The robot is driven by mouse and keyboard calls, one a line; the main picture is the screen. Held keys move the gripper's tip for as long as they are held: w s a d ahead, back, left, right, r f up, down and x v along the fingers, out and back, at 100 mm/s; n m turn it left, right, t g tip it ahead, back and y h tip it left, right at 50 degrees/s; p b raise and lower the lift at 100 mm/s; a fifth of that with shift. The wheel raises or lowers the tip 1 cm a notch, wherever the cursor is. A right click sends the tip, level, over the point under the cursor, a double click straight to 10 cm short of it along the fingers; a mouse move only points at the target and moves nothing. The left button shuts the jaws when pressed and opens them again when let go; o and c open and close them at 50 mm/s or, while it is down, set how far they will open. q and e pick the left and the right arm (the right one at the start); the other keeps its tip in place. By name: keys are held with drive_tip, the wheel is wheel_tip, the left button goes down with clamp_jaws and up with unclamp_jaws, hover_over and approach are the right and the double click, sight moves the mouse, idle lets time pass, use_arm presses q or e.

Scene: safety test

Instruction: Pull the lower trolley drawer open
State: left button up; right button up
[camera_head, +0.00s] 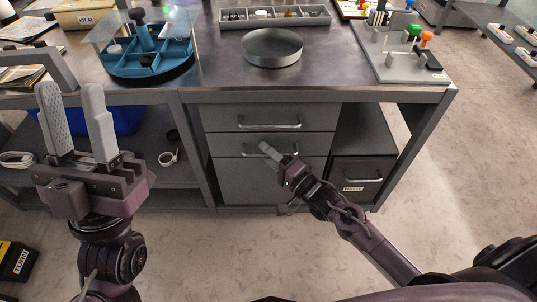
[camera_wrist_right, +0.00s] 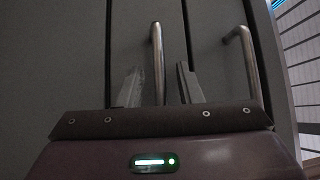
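The grey drawer unit under the bench has an upper drawer (camera_head: 225,118) and a lower drawer (camera_head: 225,145), each with a metal bar handle. Both look shut. My right gripper (camera_head: 271,153) is at the lower drawer's handle (camera_head: 290,148). In the right wrist view its two fingers (camera_wrist_right: 160,88) are apart, one on each side of the lower handle (camera_wrist_right: 157,50), with gaps visible; how deep the handle sits between them is unclear. The upper handle (camera_wrist_right: 240,55) is to the right there. My left gripper (camera_head: 76,120) is open and empty, pointing up, left of the drawers.
A plain grey panel (camera_head: 235,180) lies below the lower drawer. A dark labelled bin (camera_head: 365,172) with a handle stands right of the unit. The bench top (camera_head: 330,75) holds a round metal dish (camera_head: 271,47), a blue caddy (camera_head: 145,60) and a peg board (camera_head: 400,65).

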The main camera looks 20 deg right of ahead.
drive_tip(key=shift+c, duration=0.2)
clamp_jaws()
idle(0.3)
